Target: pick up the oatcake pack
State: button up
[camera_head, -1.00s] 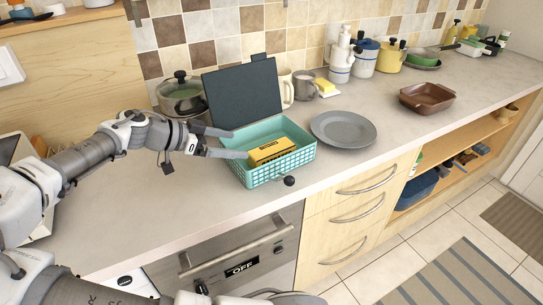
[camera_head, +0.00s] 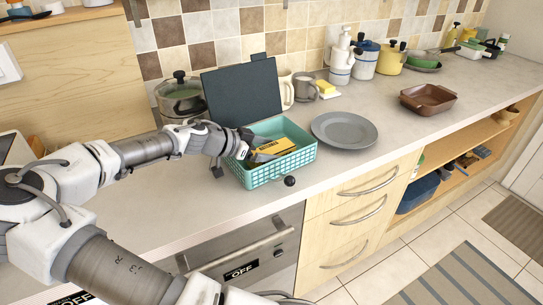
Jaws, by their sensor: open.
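The oatcake pack appears to be the yellow box with dark print (camera_head: 281,145), lying inside a teal basket (camera_head: 305,158) with perforated sides on the counter. My gripper (camera_head: 262,147) reaches into the basket from the left, its fingers open at the left end of the pack. The arm and fingers hide part of the pack and the basket's left side. I cannot tell whether the fingers touch the pack.
A dark upright panel (camera_head: 242,95) stands behind the basket. A lidded pot (camera_head: 180,98) is behind my arm. A grey plate (camera_head: 344,130) lies close on the right, with mugs (camera_head: 305,88) behind.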

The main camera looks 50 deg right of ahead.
jog(key=shift+c, duration=0.2)
jog(key=c, duration=1.5)
